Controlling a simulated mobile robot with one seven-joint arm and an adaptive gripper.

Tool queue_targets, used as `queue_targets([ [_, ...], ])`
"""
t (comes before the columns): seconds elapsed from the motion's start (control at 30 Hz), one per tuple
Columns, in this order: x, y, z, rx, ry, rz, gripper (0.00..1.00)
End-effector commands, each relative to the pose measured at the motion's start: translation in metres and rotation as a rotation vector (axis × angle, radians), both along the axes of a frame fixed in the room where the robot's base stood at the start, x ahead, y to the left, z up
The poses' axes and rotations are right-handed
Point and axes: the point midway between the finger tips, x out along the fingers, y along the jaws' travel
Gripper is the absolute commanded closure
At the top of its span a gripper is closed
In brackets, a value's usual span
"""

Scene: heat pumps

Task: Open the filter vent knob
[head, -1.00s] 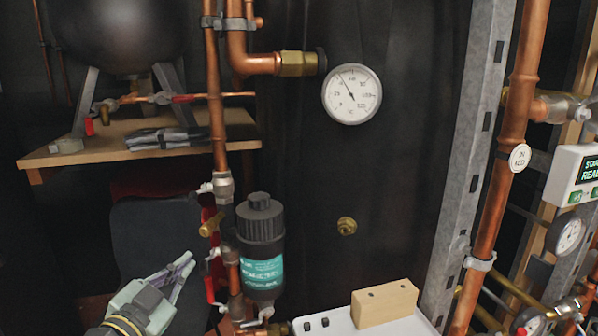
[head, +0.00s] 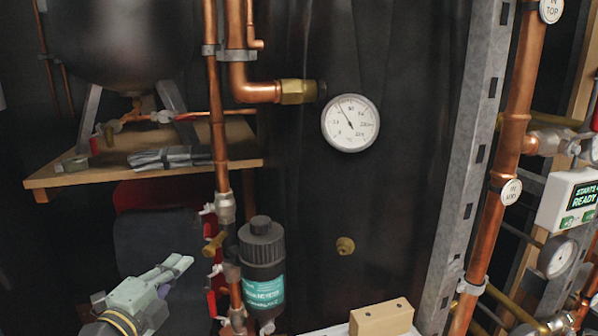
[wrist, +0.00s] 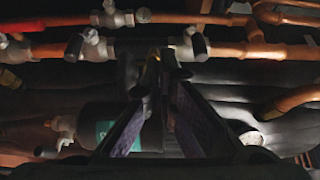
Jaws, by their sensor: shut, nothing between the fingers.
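The filter (head: 262,265) is a black canister with a teal label and a ridged black cap (head: 260,226) on top, mounted beside a vertical copper pipe. A small brass fitting (head: 213,243) sits to its left; I cannot tell whether this is the vent knob. My gripper (head: 185,262) is shut and empty, left of the filter and apart from it in the head view. In the wrist view my gripper's fingers (wrist: 162,65) meet at the centre, with the filter's dark body and teal label (wrist: 108,132) behind and left of them.
Copper pipes (head: 216,120) with valves run beside the filter. A wooden shelf (head: 100,175) holds grey cloths behind my gripper. A gauge (head: 350,123) hangs on the dark panel. A wooden block (head: 381,318) sits at the lower right, and a metal upright (head: 462,180) stands beyond.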

Motion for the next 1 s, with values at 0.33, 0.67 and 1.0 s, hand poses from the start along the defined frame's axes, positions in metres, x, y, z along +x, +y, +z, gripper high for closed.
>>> queue_targets([
  [0.33,0.04,-0.011,-0.003,0.001,0.0,-0.001,1.0],
  [0.67,0.051,-0.013,-0.001,-0.001,0.002,-0.001,1.0],
  [1.0,0.051,-0.014,-0.003,-0.002,0.008,-0.003,1.0],
])
